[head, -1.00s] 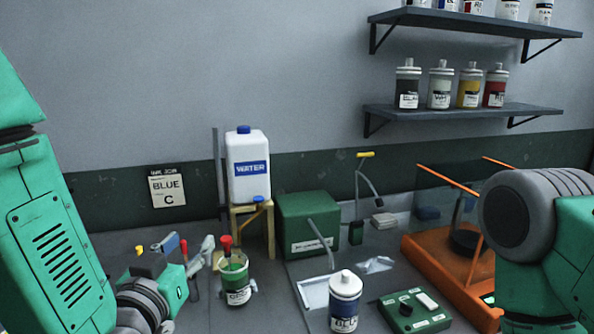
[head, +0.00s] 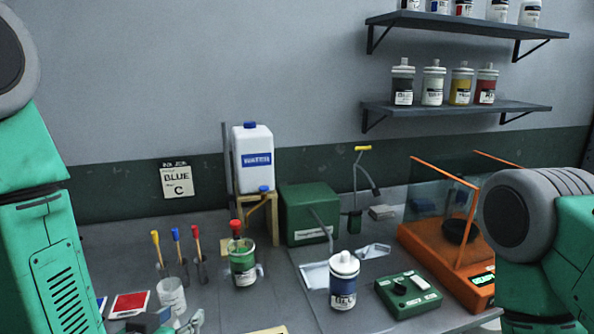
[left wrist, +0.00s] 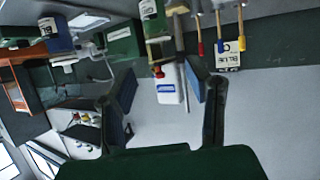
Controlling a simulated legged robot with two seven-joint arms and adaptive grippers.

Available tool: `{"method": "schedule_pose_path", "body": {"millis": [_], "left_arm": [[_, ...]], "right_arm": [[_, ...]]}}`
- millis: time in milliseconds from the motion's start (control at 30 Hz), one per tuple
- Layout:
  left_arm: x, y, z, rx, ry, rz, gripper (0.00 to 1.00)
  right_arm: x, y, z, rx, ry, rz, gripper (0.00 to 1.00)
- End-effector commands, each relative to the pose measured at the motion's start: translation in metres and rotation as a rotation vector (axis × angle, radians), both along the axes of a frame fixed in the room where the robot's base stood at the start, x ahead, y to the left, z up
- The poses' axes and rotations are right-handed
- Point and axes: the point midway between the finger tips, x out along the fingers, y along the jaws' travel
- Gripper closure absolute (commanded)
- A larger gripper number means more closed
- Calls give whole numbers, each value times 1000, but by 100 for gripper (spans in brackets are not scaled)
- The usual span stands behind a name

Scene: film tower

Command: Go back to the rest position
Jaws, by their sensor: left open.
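My left gripper (head: 173,323) shows only partly at the bottom edge of the head view, in front of the worktop. In the left wrist view its two dark fingers with blue pads (left wrist: 168,88) are spread apart, with nothing held between them. My left arm stands along the left edge of the head view. A small clear beaker (head: 172,293) stands just behind the gripper. My right arm fills the right side of the head view, but its gripper is out of sight.
Droppers with yellow, blue and red tops (head: 178,252) stand behind the beaker. A green-filled jar (head: 243,265), a white-lidded bottle (head: 343,282) and a green control box (head: 409,295) occupy the bench. The water jug (head: 252,175) stands on a wooden stand; an orange-framed case (head: 440,262) is right.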

Motion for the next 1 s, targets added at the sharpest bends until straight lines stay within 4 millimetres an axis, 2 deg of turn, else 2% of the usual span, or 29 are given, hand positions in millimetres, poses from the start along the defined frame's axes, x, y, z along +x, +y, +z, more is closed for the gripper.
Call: {"method": "schedule_pose_path", "body": {"millis": [33,167,267,300,400,500,733,800,1000], "left_arm": [[-9,5,-20,2,61,4,56],[-41,20,-78,8,259,16,56],[-85,36,-132,17,464,31,56],[-106,42,-151,19,548,37,56],[-155,57,-188,28,731,54,56],[-201,69,-213,35,888,70,56],[-294,92,-246,53,1189,105,56],[-282,88,-267,62,1156,90,56],[-272,84,-307,89,1130,61,56]], "right_arm": [[0,0,0,0,1,0,20],[0,0,0,0,1,0,20],[0,0,0,0,1,0,20],[0,0,0,0,1,0,20],[0,0,0,0,1,0,20],[0,0,0,0,1,0,20],[0,0,-1,0,1,0,20],[0,0,-24,0,-1,0,20],[-1,0,-68,0,1,0,20]]}}
